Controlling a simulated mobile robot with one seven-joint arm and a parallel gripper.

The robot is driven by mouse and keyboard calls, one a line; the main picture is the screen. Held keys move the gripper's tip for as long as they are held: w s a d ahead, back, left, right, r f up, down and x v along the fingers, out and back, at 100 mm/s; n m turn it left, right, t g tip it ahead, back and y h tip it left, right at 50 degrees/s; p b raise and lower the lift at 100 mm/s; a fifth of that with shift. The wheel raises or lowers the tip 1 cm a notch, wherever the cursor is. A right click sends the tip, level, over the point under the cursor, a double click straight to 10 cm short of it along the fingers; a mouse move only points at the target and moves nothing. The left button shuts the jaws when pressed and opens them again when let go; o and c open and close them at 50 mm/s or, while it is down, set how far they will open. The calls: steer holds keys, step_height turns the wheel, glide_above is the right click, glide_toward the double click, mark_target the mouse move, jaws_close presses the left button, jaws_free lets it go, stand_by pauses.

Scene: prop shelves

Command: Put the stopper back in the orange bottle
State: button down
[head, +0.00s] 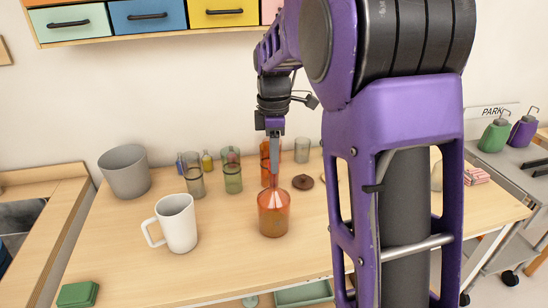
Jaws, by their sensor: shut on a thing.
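The orange bottle (273,214) stands upright on the wooden table, see-through, with sloping shoulders. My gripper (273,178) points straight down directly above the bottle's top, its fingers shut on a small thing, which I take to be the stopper. The stopper itself is too small and covered to make out. I cannot tell whether it touches the bottle's mouth or sits in it.
A white mug (178,224) stands left of the bottle, a grey pot (125,171) behind it. Green glasses (232,177) and an orange vessel (265,152) stand behind. A brown disc (303,182) lies right of the gripper. The front left table is mostly clear.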

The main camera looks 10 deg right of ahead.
steer(key=shift+f, duration=0.25)
stand_by(0.3)
steer(key=c, duration=0.6)
jaws_free()
steer(key=shift+o, duration=0.2)
step_height(320, 180, up, 17)
steer(key=p, duration=0.1)
steer(key=shift+r+p, duration=0.2)
steer(key=shift+p, duration=0.2)
steer(key=shift+w, duration=0.1)
